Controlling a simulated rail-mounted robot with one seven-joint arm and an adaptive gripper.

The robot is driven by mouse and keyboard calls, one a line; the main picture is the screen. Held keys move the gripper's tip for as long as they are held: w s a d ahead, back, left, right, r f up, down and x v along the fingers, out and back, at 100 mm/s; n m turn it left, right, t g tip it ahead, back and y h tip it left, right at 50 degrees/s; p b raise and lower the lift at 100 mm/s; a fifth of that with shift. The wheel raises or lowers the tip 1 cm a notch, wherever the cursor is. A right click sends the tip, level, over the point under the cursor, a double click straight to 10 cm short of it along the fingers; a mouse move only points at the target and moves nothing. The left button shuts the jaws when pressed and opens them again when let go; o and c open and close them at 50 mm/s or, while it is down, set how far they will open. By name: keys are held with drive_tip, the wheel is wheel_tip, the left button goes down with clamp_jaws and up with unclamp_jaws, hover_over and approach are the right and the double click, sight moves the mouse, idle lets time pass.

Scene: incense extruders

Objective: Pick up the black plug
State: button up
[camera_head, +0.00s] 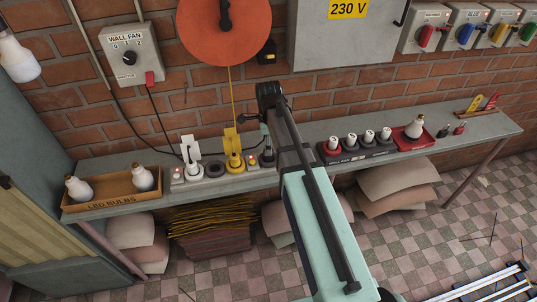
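A small black plug (268,157) appears to sit at the right end of the power strip (213,170) on the shelf, close beside my arm and partly hidden by it. A white plug (191,158) and a yellow plug (234,148) stand upright in the same strip. My mint-green arm reaches up from the bottom to a dark joint above the shelf. My gripper is not clearly visible; a small dark part shows left of the arm, but I cannot tell whether it belongs to the gripper.
An LED bulb box (112,196) stands left on the shelf (315,130). A switch strip (357,147) and a red tray (412,139) with a bulb stand right of my arm. An orange disc (224,30) and a 230 V cabinet (345,40) are on the brick wall.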

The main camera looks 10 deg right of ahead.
drive_tip(key=shift+w+f+p, duration=0.1)
drive_tip(key=shift+f+p, duration=0.95)
drive_tip(key=shift+f, duration=1.4)
drive_tip(key=c, duration=1.2)
